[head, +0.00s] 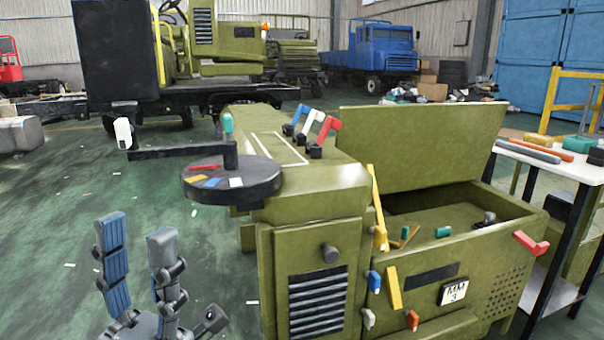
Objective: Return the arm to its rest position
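My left gripper (138,255) is at the lower left of the head view, with its two blue-padded fingers pointing up and a wide gap between them. Nothing is between the fingers. It is apart from the olive-green machine cabinet (310,235) on its right and lies below the round dark plate (232,183) in the picture. My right gripper is not in the view.
The cabinet carries several coloured levers (314,125) and an open bin (440,215) with a raised lid (425,135). A white side table (555,165) with tools stands at the right. Trucks (385,55) stand behind. Green floor (60,215) at the left is mostly clear.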

